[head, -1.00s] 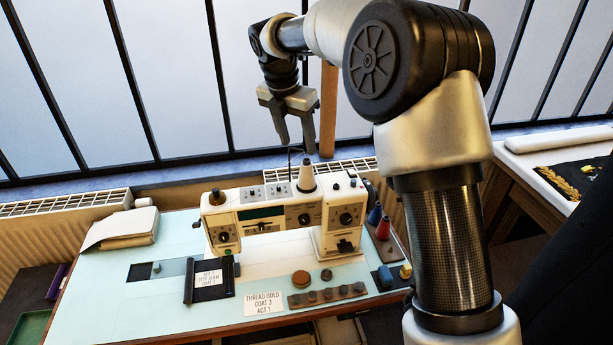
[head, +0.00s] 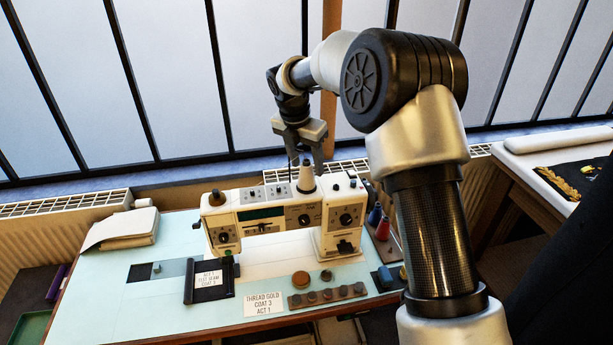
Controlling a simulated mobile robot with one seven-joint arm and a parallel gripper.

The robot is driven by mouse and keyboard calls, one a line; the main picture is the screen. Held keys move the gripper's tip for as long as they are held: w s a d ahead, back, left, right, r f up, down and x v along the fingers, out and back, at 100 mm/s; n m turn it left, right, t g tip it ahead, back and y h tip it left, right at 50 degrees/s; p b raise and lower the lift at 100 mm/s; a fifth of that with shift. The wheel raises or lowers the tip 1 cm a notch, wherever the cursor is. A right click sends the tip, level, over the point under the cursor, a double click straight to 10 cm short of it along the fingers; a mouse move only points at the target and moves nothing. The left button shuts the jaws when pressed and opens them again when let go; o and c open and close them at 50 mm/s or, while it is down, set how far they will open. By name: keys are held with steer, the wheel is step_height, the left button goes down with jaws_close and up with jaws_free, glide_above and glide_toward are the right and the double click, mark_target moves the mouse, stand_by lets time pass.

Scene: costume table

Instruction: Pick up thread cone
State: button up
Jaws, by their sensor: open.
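A pale thread cone (head: 306,180) with a darker tip stands upright on top of the white sewing machine (head: 285,205). My gripper (head: 305,164) points down with its fingers apart, at the height of the cone's tip in the picture. From this one view I cannot tell whether the fingers are around the cone or behind it. Nothing shows held. A blue cone (head: 375,214) and a red cone (head: 383,229) stand on the table right of the machine.
The table (head: 110,290) also holds a thread gold card (head: 264,305), a dark frame with a label (head: 209,280), a strip with several knobs (head: 327,295) and a folded cloth (head: 122,228). A radiator (head: 60,205) and barred window stand behind. The table's left front is clear.

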steer(key=c, duration=1.1)
steer(key=shift+r, duration=0.1)
steer(key=shift+c, duration=0.2)
step_height(320, 180, up, 10)
steer(key=shift+f, duration=0.1)
